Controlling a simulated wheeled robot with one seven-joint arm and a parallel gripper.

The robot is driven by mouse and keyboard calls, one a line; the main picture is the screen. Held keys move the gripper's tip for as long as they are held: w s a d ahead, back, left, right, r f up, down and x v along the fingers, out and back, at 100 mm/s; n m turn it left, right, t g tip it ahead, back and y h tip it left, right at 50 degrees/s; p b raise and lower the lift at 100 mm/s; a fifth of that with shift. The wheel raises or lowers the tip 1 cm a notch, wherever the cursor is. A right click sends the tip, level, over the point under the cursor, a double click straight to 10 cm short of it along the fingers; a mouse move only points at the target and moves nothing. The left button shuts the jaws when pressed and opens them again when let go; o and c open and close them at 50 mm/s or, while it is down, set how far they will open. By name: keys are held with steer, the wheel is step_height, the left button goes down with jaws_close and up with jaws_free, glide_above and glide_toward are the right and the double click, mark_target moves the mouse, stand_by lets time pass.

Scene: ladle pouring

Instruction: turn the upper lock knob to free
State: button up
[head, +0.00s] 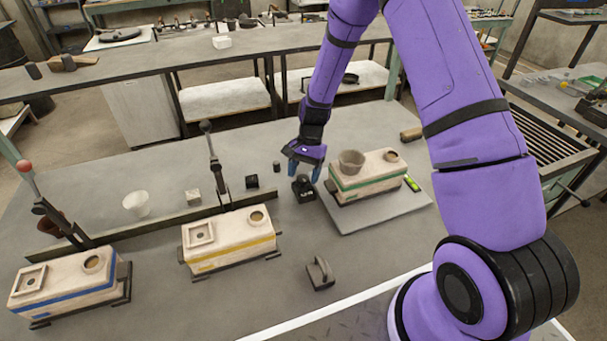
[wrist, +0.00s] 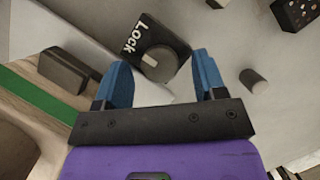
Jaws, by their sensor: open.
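The lock is a black box (head: 303,190) on the grey table, left of the green-banded mould. In the wrist view, the box bears the white word "Lock" and a round dark grey knob (wrist: 159,64). A small pale mark shows at the knob's left edge; I cannot tell which setting it stands for. My gripper (head: 305,174) points down over the box. Its blue fingers (wrist: 160,68) are apart, one on each side of the knob in the picture, with nothing held. Whether they touch the knob, I cannot tell. I see no second lock knob.
The green-banded mould (head: 369,181), with a grey-brown bowl (head: 351,162) on it, stands on a grey plate (head: 379,218) close at right. The yellow-banded mould (head: 229,242) is at left. A small dark cylinder (head: 277,167) and a dark cube (head: 252,181) stand nearby.

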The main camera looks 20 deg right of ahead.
steer(key=shift+a+f, duration=0.1)
steer(key=shift+f, duration=0.15)
steer(key=c, duration=0.9)
